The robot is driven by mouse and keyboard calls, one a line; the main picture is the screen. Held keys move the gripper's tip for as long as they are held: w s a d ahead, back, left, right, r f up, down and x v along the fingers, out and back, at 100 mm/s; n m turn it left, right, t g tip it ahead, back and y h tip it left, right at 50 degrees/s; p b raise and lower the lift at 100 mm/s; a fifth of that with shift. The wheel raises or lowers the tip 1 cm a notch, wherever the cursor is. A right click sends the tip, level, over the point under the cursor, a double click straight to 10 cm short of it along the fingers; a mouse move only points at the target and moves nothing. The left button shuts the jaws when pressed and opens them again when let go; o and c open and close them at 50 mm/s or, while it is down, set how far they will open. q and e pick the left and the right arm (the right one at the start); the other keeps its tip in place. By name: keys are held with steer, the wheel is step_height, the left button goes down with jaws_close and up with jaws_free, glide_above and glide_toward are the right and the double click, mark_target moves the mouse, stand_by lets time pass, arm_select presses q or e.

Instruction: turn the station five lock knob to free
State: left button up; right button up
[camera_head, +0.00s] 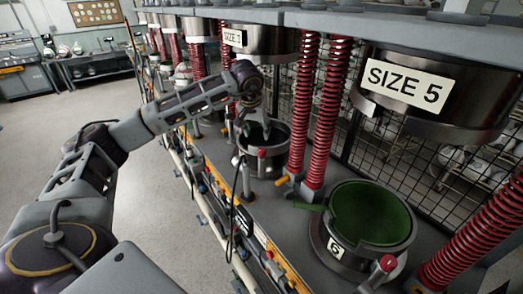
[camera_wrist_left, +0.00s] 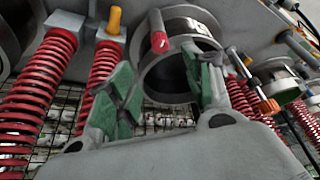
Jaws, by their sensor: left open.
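The SIZE 5 press (camera_head: 405,88) hangs at the right of the head view above a round cup with a green inside (camera_head: 370,215). The cup's number tag (camera_head: 335,248) looks like a 6. A red-topped knob (camera_head: 388,263) stands at its front right. My left gripper (camera_head: 250,122) is farther along the bench, at another dark metal cup (camera_head: 272,138) with a red knob (camera_head: 262,154). In the left wrist view my left gripper (camera_wrist_left: 163,75) is open and empty, its green pads apart, with a metal cup (camera_wrist_left: 180,75) and red knob (camera_wrist_left: 159,42) beyond. I cannot tell whether they touch.
Red springs (camera_head: 325,115) stand between the stations, with a wire mesh (camera_head: 345,140) behind. An orange handle (camera_head: 280,181) sticks out near the springs. Another metal cup (camera_wrist_left: 277,75) shows in the wrist view. Open floor (camera_head: 80,130) lies left of the bench.

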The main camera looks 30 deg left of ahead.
arm_select(q)
steer(key=b, duration=0.3)
glide_toward(262, 150)
steer(key=shift+f, duration=0.7)
steer(key=shift+b+x, duration=1.1)
steer(key=shift+x, duration=1.5)
steer(key=shift+b+x, duration=0.6)
steer(key=shift+x, duration=0.55)
steer(key=shift+w+a, duration=0.1)
steer(key=c, duration=1)
